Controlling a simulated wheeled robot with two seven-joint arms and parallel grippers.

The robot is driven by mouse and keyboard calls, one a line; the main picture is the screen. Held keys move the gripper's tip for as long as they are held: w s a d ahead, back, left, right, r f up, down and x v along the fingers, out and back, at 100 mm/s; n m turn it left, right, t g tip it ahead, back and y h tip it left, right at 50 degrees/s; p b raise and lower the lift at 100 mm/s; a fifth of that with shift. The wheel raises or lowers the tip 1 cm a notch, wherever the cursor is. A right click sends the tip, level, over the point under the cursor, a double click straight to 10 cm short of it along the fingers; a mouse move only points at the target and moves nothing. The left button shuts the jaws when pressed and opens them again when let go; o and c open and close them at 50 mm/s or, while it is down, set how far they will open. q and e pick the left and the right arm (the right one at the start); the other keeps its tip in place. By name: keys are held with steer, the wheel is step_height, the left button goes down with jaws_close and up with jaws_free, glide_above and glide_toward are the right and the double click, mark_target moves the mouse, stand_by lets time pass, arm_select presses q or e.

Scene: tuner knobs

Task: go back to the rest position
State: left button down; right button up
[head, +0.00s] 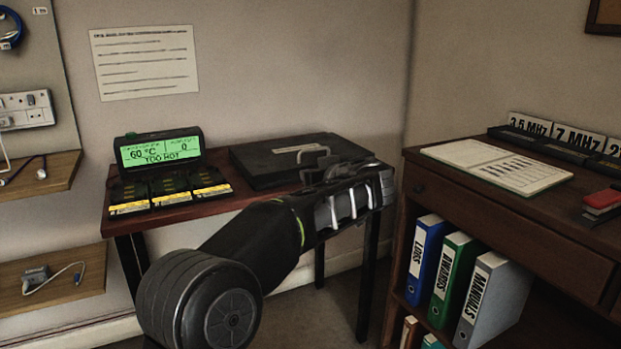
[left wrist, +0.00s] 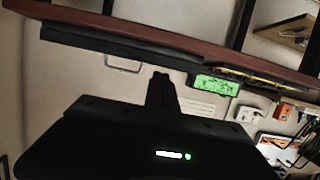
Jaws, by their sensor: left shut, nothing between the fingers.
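My left arm reaches across the head view from the bottom left. Its gripper (head: 325,165) is near the black flat case (head: 265,165) on the small side table (head: 225,205). In the left wrist view the gripper (left wrist: 162,80) shows as dark fingers together, with nothing between them. The case's handle also shows there as a pale loop (left wrist: 122,66). I cannot tell whether the gripper touches the case. My right gripper is in neither view.
A green display (head: 160,150) reading 60 °C, TOO HOT stands on the side table behind several yellow-labelled black blocks (head: 170,190). A brown desk (head: 510,220) stands at right with an open book (head: 497,166), a red stapler (head: 603,202) and binders (head: 455,275). Shelves are at left.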

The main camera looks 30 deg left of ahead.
arm_select(q)
steer(key=shift+d, duration=0.15)
stand_by(0.5)
